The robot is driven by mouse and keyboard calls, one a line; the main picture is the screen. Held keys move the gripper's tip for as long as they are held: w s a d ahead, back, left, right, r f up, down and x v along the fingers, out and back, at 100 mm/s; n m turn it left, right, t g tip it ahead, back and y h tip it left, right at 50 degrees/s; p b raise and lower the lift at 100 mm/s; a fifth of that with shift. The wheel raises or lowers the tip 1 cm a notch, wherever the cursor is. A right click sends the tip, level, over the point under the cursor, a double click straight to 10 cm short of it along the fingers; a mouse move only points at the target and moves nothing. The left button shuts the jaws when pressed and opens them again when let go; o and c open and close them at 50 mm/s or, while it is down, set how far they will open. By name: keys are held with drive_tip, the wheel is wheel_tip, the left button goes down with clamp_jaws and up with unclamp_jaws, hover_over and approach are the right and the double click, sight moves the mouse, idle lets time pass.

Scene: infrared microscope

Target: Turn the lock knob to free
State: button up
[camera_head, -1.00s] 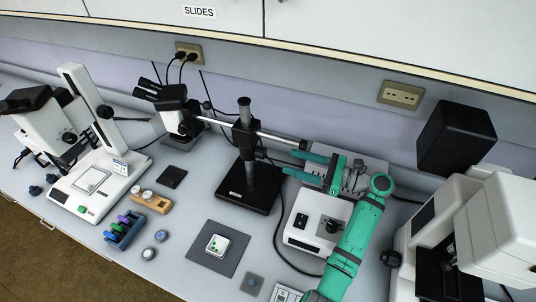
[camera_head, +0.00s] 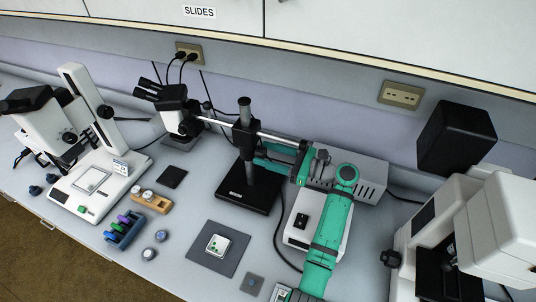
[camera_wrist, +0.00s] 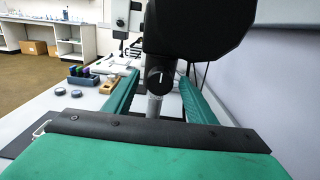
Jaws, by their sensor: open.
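The lock knob (camera_wrist: 159,77) is a dark round knob with a near-vertical white pointer line. It faces the wrist camera on the black clamp block (camera_wrist: 195,28) of the boom stand, above the metal post (camera_wrist: 154,105). In the wrist view my gripper (camera_wrist: 158,84) is open, with one green finger on each side of the post and knob. I see a gap on both sides, and cannot tell contact. In the head view my gripper (camera_head: 258,156) reaches in from the right, by the post below the clamp (camera_head: 243,136). The knob is hidden there.
The horizontal boom (camera_head: 275,137) runs above my gripper to the binocular head (camera_head: 170,98). The black base (camera_head: 247,193) lies below. A grey box (camera_head: 367,179) and a white control unit (camera_head: 299,232) stand close to my arm. A microscope (camera_head: 480,235) stands at right.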

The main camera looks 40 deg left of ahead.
drive_tip(key=c, duration=1)
drive_tip(key=shift+c, duration=0.2)
drive_tip(key=shift+n, duration=0.3)
drive_tip(key=n, duration=0.3)
drive_tip(key=shift+n, duration=2.6)
drive_tip(key=o, duration=1)
drive_tip(key=shift+o, duration=0.2)
